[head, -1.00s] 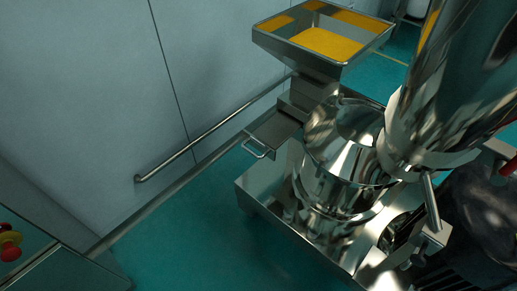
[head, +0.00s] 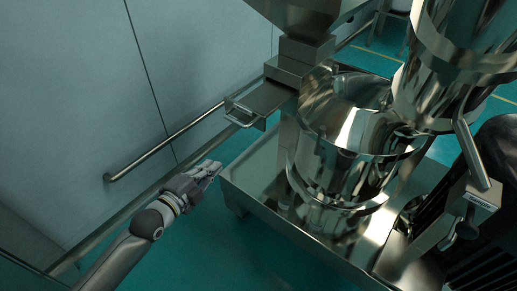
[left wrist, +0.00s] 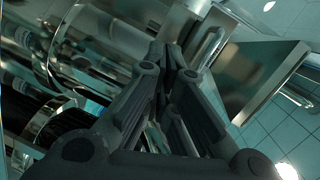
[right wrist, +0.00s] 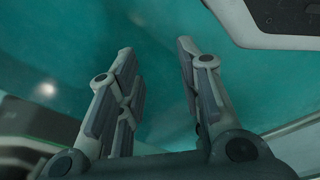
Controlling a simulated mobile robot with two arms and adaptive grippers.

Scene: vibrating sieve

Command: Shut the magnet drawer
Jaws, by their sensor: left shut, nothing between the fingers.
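The magnet drawer (head: 262,100) is a flat metal drawer that sticks out to the left from its housing (head: 292,66) under the feed hopper. Its bar handle (head: 238,118) is at the outer end. My left gripper (head: 216,169) is shut and empty, below and left of the drawer, apart from it in the head view. In the left wrist view the closed fingers (left wrist: 172,62) point toward shiny metal parts; a flat dark panel with a bright rim lies to their right, possibly the drawer. My right gripper (right wrist: 158,62) is open and empty over the teal floor.
The round polished sieve body (head: 350,150) stands right of the drawer on a metal base (head: 262,200). A wall rail (head: 165,148) runs along the wall at left. The floor between wall and base is free. A clamp lever (head: 470,150) stands at right.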

